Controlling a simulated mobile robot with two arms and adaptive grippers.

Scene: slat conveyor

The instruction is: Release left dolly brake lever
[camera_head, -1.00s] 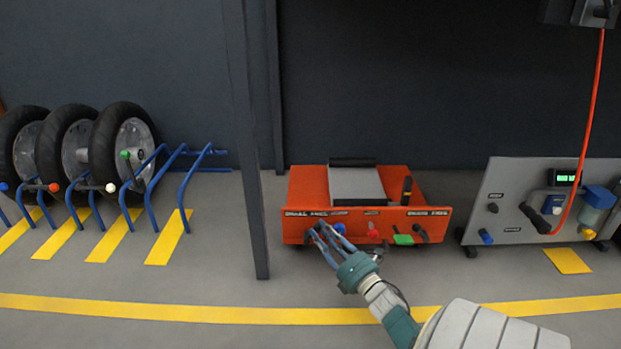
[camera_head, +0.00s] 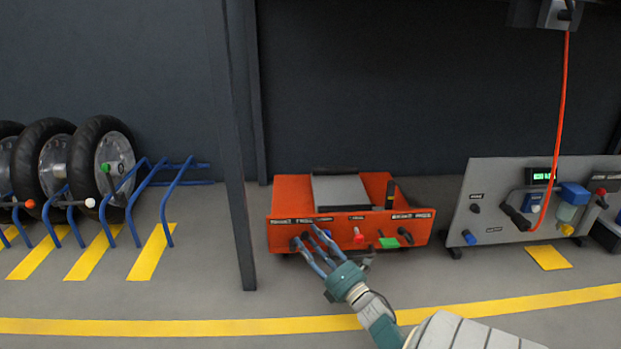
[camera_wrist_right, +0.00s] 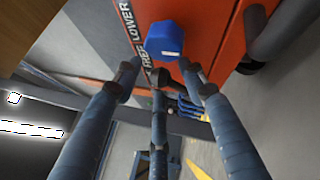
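The orange dolly (camera_head: 283,206) stands on the floor at the middle of the head view, with labels along its front face. My right gripper (camera_head: 306,238) reaches up from the lower right to the left part of that face. Its fingers are spread apart, with nothing visibly clasped between them. The right wrist view shows this gripper (camera_wrist_right: 156,76) close to the face, by the FREE and LOWER labels. A blue knob (camera_wrist_right: 163,40) lies just beyond the fingertips. I cannot clearly make out the left brake lever behind the fingers. My left gripper is out of view.
A red knob (camera_head: 358,235) and a green block (camera_head: 389,242) sit further right on the dolly's front. A dark post (camera_head: 234,180) stands close on its left. A grey panel (camera_head: 485,205) with a red cable is at right, wheels in a blue rack (camera_head: 150,187) at left.

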